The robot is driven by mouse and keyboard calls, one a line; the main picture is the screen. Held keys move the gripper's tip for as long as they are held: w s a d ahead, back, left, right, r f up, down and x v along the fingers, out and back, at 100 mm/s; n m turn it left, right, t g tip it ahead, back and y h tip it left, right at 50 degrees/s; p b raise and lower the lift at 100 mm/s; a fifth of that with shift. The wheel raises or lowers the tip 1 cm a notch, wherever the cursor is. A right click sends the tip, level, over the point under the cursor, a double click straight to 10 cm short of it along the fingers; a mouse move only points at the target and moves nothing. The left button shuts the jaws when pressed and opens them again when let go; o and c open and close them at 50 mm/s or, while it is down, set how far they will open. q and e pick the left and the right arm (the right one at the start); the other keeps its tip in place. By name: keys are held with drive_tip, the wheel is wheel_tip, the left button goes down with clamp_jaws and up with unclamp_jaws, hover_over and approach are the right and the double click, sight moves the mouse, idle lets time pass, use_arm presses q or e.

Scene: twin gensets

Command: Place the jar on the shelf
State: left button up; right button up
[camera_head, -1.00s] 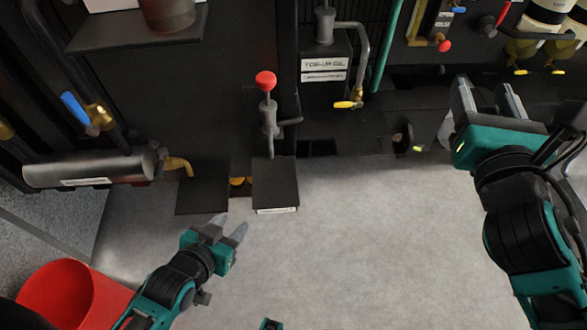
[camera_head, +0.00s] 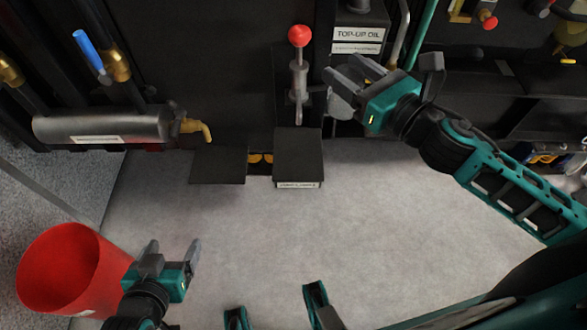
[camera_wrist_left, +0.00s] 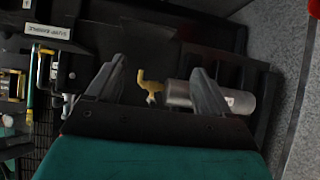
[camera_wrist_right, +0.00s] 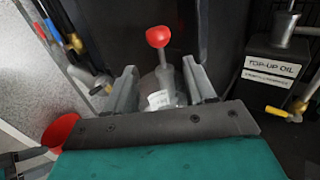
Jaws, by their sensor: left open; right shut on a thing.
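My right gripper (camera_head: 350,78) is shut on a pale see-through jar (camera_head: 340,106), in front of the dark machine near the top-up oil tank. In the right wrist view the jar (camera_wrist_right: 160,98) shows between the fingers with a white label, its outline faint. The hand pump behind it partly shows through. My left gripper (camera_head: 175,252) is open and empty above the grey floor, right of the red bucket. I cannot tell which surface is the task's shelf; a black ledge (camera_head: 218,168) and a labelled black step (camera_head: 298,160) stick out low from the machine.
A pump with a red knob (camera_head: 299,36) stands above the step. The top-up oil tank (camera_head: 358,35) is just behind my right gripper. A grey cylinder (camera_head: 100,127) with a yellow spout lies at left. The red bucket (camera_head: 65,268) stands lower left. Mid floor is clear.

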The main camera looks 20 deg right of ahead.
sight(299, 121)
drive_tip(key=d+f+n+y+b, duration=0.1)
drive_tip(key=f, duration=0.2)
drive_tip(key=s+d+f+g+y+b, duration=0.1)
drive_tip(key=f, duration=0.2)
drive_tip(key=s+f+n+g+y+b, duration=0.1)
drive_tip(key=f, duration=0.2)
drive_tip(key=shift+s+d+n+y, duration=0.2)
drive_tip(key=shift+d+n+y, duration=0.1)
drive_tip(key=shift+d, duration=0.1)
drive_tip(key=s+d+f+n+g+y+b, duration=0.1)
drive_tip(key=f, duration=0.1)
drive_tip(key=s+d+f+n+g+y+b, duration=0.1)
drive_tip(key=s+f, duration=0.1)
drive_tip(key=s+d+f+n+g+y+b, duration=0.1)
drive_tip(key=s+f, duration=0.1)
drive_tip(key=shift+d+f, duration=0.25)
drive_tip(key=shift+f, duration=0.15)
drive_tip(key=x, duration=1.7)
drive_tip(key=shift+a+r, duration=0.15)
drive_tip(key=shift+a, duration=0.25)
wheel_tip(299, 121, down, 4)
drive_tip(key=shift+r+b, duration=0.2)
drive_tip(key=shift+b, duration=0.8)
use_arm(q)
wheel_tip(299, 121, down, 6)
drive_tip(key=w+d, duration=0.1)
drive_tip(key=shift+w+d, duration=0.15)
drive_tip(key=shift+d, duration=0.15)
drive_tip(key=shift+r, duration=0.1)
